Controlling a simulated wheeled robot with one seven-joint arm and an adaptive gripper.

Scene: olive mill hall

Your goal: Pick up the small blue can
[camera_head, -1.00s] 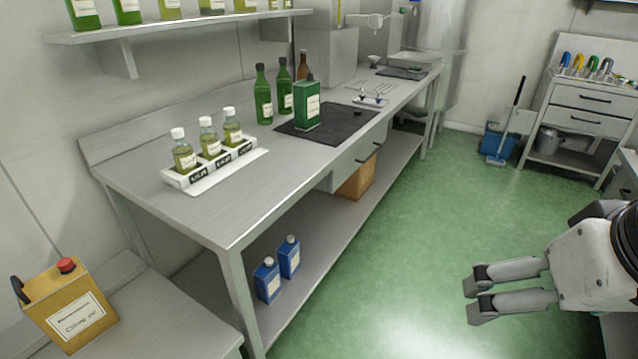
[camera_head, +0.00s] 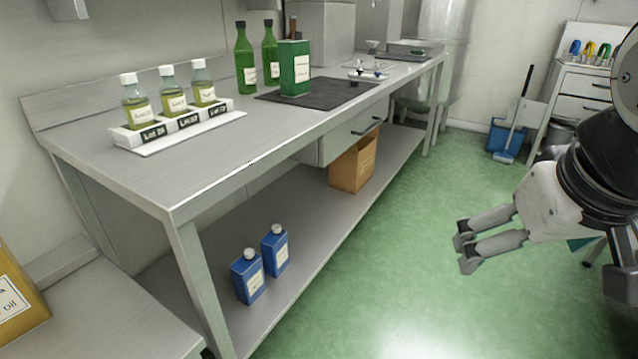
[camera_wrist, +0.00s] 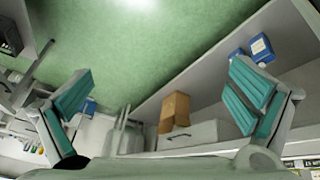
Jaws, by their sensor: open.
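Two blue cans with pale caps and labels stand upright side by side on the lower shelf of the steel bench. The nearer blue can (camera_head: 249,277) is to the left, and the other blue can (camera_head: 275,250) is just behind it to the right; they look alike in size. Both also show at the upper right of the wrist view, one as a blue can (camera_wrist: 262,49). My gripper (camera_head: 462,252) is open and empty over the green floor, well to the right of the cans. Its teal-padded fingers stand wide apart in the wrist view (camera_wrist: 160,100).
The steel bench (camera_head: 230,165) stands over the lower shelf (camera_head: 325,225). A cardboard box (camera_head: 353,165) is farther along that shelf. On top are a rack of sample bottles (camera_head: 150,135), green bottles (camera_head: 245,60) and a green can (camera_head: 295,68). The green floor (camera_head: 400,290) is clear.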

